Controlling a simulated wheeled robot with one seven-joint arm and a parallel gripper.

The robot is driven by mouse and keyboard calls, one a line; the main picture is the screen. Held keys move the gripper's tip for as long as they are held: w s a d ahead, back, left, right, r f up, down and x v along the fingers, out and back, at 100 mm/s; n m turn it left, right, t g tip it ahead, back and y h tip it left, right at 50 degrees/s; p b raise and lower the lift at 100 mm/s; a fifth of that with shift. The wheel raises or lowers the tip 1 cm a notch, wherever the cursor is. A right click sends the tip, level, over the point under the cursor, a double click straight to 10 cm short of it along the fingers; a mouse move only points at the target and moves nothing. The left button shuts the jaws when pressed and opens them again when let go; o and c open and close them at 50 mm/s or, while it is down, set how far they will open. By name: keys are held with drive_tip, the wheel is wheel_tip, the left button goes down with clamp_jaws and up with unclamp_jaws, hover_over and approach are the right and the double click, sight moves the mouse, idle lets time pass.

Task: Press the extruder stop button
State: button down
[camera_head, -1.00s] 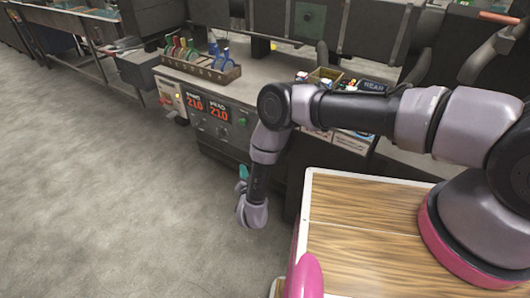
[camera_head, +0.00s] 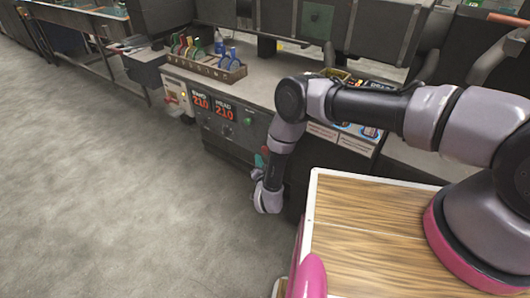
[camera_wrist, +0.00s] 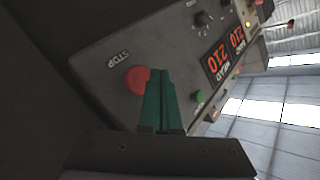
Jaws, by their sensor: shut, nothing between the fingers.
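The red stop button (camera_wrist: 137,79) shows in the wrist view on the grey control panel (camera_wrist: 112,88), beside the upside-down word STOP. In the head view my gripper (camera_head: 260,161) is low in front of the machine, at the right of the panel's visible part.
A green button (camera_wrist: 198,97) lies right of the fingers in the wrist view. Dark knobs and red numeric displays (camera_wrist: 217,62) are farther along the panel. A tool rack (camera_head: 207,65) stands on the bench above. Open floor (camera_head: 110,200) is at the left.

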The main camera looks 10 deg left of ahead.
sight(263, 150)
drive_tip(key=shift+w+d, duration=0.2)
drive_tip(key=shift+w, duration=0.25)
drive_tip(key=shift+w+d, duration=0.2)
drive_tip(key=shift+w, duration=0.25)
idle(1.4)
drive_tip(key=shift+w+d, duration=0.15)
drive_tip(key=shift+w, duration=0.25)
drive_tip(key=shift+w+d, duration=0.3)
drive_tip(key=shift+w, duration=0.5)
idle(0.8)
drive_tip(key=shift+s, duration=0.15)
drive_tip(key=shift+s+a, duration=0.25)
drive_tip(key=shift+s, duration=0.3)
drive_tip(key=shift+s+a, duration=0.2)
drive_tip(key=shift+s, duration=0.3)
drive_tip(key=shift+s+a, duration=0.3)
drive_tip(key=shift+s, duration=0.5)
drive_tip(key=shift+s+a, duration=0.35)
drive_tip(key=shift+s, duration=0.4)
drive_tip(key=shift+s+a, duration=0.3)
drive_tip(key=shift+s, duration=0.5)
